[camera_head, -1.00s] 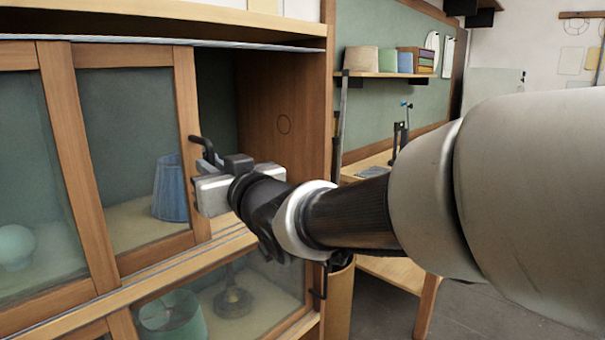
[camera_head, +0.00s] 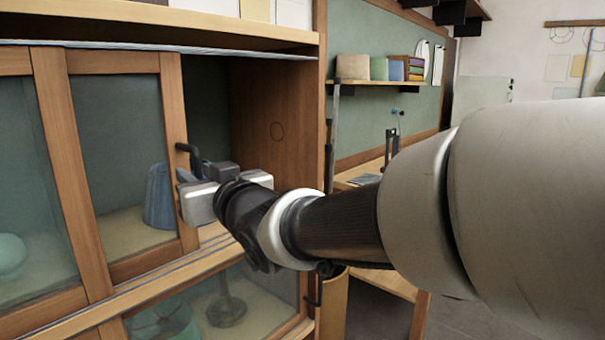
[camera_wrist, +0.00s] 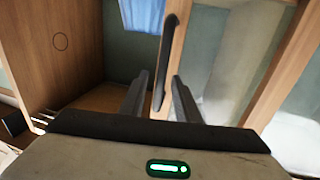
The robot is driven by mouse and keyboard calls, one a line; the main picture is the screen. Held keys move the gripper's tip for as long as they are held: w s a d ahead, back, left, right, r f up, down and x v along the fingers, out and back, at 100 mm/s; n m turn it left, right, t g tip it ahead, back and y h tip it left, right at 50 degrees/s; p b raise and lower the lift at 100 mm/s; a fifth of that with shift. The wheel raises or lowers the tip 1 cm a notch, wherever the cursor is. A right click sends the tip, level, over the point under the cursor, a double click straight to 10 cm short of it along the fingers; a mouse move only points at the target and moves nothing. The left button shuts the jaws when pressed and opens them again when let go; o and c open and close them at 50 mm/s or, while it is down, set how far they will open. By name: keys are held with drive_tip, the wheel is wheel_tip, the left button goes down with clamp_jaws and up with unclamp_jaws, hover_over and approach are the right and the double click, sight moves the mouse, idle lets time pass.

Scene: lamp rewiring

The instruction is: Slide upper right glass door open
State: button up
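The upper right glass door (camera_head: 174,110) is a wood-framed pane, standing partly open with a dark gap between its right edge and the cabinet's right side. Its black bar handle (camera_head: 185,149) is on the right stile. My gripper (camera_head: 185,180) is at that stile, around the handle's lower part. In the wrist view the handle (camera_wrist: 166,55) runs between the two fingers of my gripper (camera_wrist: 160,85), which are apart with space showing beside the bar. Firm contact cannot be made out. The door's frame also shows in the wrist view (camera_wrist: 177,55).
The upper left glass door (camera_head: 62,150) stands beside it. A blue pleated lampshade (camera_head: 157,198) sits behind the right pane. Lower glass doors (camera_head: 255,300) lie beneath. The cabinet's wooden side wall (camera_head: 270,95) bounds the opening. A workbench (camera_head: 385,280) stands to the right.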

drive_tip(key=p+v, duration=0.1)
drive_tip(key=v, duration=1.6)
drive_tip(key=shift+s, duration=0.2)
drive_tip(key=shift+d, duration=0.2)
